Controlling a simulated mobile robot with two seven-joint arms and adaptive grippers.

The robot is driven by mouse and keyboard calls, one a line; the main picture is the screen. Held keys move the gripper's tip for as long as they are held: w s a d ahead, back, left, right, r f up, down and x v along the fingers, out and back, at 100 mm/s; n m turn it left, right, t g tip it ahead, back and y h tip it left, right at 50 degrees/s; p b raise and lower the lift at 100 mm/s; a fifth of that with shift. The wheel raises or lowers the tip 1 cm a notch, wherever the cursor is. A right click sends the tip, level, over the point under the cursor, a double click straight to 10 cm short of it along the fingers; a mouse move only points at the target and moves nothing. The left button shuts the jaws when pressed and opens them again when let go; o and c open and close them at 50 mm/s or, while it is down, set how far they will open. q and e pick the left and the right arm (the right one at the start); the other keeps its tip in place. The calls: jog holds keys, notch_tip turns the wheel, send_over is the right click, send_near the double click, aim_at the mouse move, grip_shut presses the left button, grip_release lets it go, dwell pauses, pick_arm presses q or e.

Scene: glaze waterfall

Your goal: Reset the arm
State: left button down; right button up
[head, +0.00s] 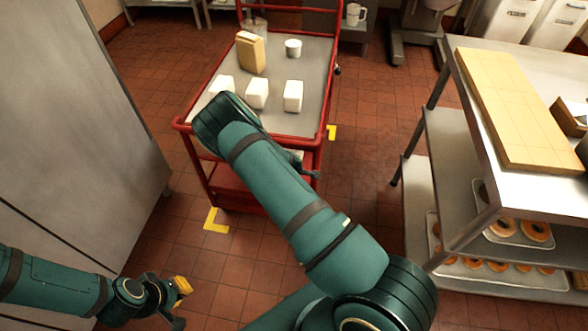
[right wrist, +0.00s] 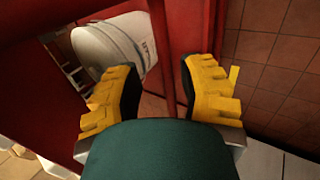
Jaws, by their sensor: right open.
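My right arm (head: 290,210) reaches across the middle of the head view, up over the near edge of the red cart (head: 182,124). Its gripper is hidden from the head view. In the right wrist view, my right gripper (right wrist: 158,88) is open, its two yellow-padded fingers wide apart with nothing held between them. Red cart frame parts and a white rounded container with dark lettering (right wrist: 108,45) show beyond the fingers. My left gripper (head: 178,298) is low at the left in the head view, above the tiled floor. Its finger opening is not clear.
Three white blocks (head: 292,96), a tan package (head: 250,54) and a white cup (head: 293,48) stand on the cart's top. A metal cabinet (head: 75,110) is at left. A shelved table (head: 470,165) with a wooden board (head: 515,110) and donut trays is at right.

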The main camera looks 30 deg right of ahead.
dwell(0.5)
jog(key=s+a+f+m+g+y, duration=0.15)
jog(key=s+a+m+y, duration=0.4)
jog(key=s+a, duration=0.8)
jog(key=s+a+r+m+y, duration=0.1)
jog(key=s+a+r+m, duration=0.1)
jog(key=a+r, duration=0.3)
jog(key=s+a+r+m+g+y, duration=0.1)
jog(key=s+a+r+m+y, duration=0.1)
jog(key=a, duration=0.7)
jog(key=s+r+m, duration=0.1)
jog(key=s+r, duration=0.1)
jog(key=s, duration=0.1)
jog(key=shift+r, duration=0.35)
jog(key=shift+d+g, duration=0.1)
jog(key=shift+g, duration=0.15)
